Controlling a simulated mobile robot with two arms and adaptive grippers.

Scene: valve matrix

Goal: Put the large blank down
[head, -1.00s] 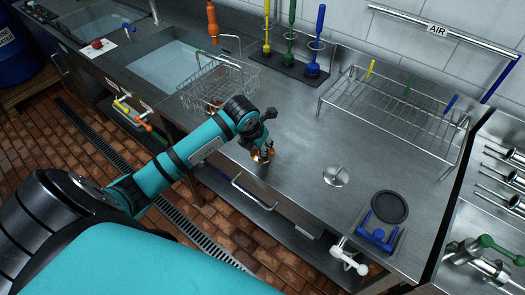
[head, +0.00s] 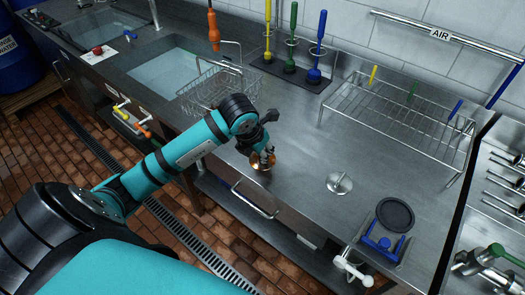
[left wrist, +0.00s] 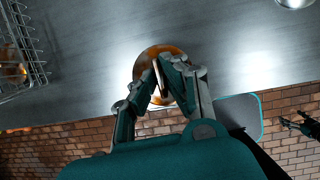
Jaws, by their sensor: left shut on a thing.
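A round copper-coloured blank (head: 261,165) is at the front edge of the steel counter (head: 300,150), right of the wire basket. My left gripper (head: 263,155) is above it and shut on it. In the left wrist view, the blank (left wrist: 152,62) shows past the fingers (left wrist: 163,88), which cover part of it. I cannot tell whether its underside touches the counter. My right gripper is not in the head view; a dark claw-like part (left wrist: 303,126) at the right of the left wrist view may be it.
A wire basket (head: 215,88) stands left of the gripper by the sink. A steel disc with a knob (head: 339,183) lies to the right. A dark round disc (head: 394,214) and blue fixture (head: 381,243) are further right. A wire rack (head: 395,115) stands behind. Counter between is clear.

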